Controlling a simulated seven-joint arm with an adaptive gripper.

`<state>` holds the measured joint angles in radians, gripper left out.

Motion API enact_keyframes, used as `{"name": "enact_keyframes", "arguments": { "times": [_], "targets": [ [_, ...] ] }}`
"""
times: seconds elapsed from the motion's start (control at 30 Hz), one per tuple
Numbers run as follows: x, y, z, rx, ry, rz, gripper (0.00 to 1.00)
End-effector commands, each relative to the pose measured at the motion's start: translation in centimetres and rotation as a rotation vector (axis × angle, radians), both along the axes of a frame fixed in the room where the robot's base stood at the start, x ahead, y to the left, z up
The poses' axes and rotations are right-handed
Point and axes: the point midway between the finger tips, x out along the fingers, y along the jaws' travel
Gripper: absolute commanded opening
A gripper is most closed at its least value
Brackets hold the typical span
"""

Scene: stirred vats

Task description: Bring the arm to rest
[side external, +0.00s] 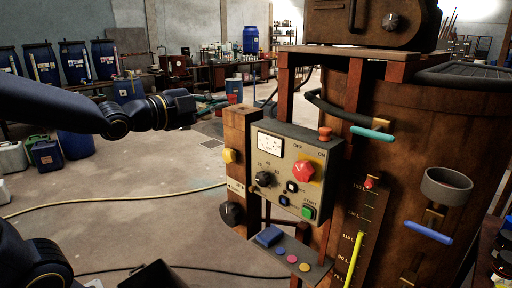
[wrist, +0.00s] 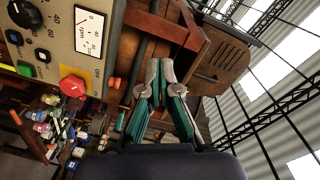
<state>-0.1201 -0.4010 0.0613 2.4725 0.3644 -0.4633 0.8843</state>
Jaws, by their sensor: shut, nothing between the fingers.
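My gripper (side external: 192,108) is in the side external view, left of the control panel, held in the air and apart from it. In the wrist view my gripper (wrist: 160,72) shows its two grey and green fingers brought together with nothing between them. The control panel (side external: 262,170) is a beige box with a gauge, a black knob, a red knob (side external: 303,170) and a green button. The panel also shows at the upper left of the wrist view (wrist: 88,50), with its red knob (wrist: 72,86).
A large rusty vat (side external: 410,130) stands at the right, with a blue handle (side external: 428,232), a teal handle (side external: 372,134) and a grey cup holder (side external: 446,186). A small shelf (side external: 306,262) juts below the panel. Blue drums (side external: 75,62) stand far back. Open floor lies left of the panel.

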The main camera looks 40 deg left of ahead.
Motion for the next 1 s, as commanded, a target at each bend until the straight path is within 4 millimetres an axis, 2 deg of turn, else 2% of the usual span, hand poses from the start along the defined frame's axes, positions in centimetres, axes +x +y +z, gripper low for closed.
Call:
{"name": "enact_keyframes", "arguments": {
  "times": [0.07, 0.13, 0.3, 0.4, 0.5, 0.63, 1.0],
  "targets": [
    [-2.6, -1.0, -0.5, -0.179, 0.103, 0.044, 0.00],
    [-5.0, -1.5, -2.2, -0.350, 0.221, 0.100, 0.00],
    [-11.5, -2.9, -7.8, -0.725, 0.543, 0.293, 0.00],
    [-14.8, -3.4, -11.1, -0.879, 0.720, 0.440, 0.00],
    [-17.3, -3.8, -13.0, -0.974, 0.840, 0.560, 0.00],
    [-18.7, -3.9, -13.8, -1.033, 0.893, 0.645, 0.00],
    [-18.7, -3.8, -13.8, -1.040, 0.887, 0.650, 0.00]
  ]
}}
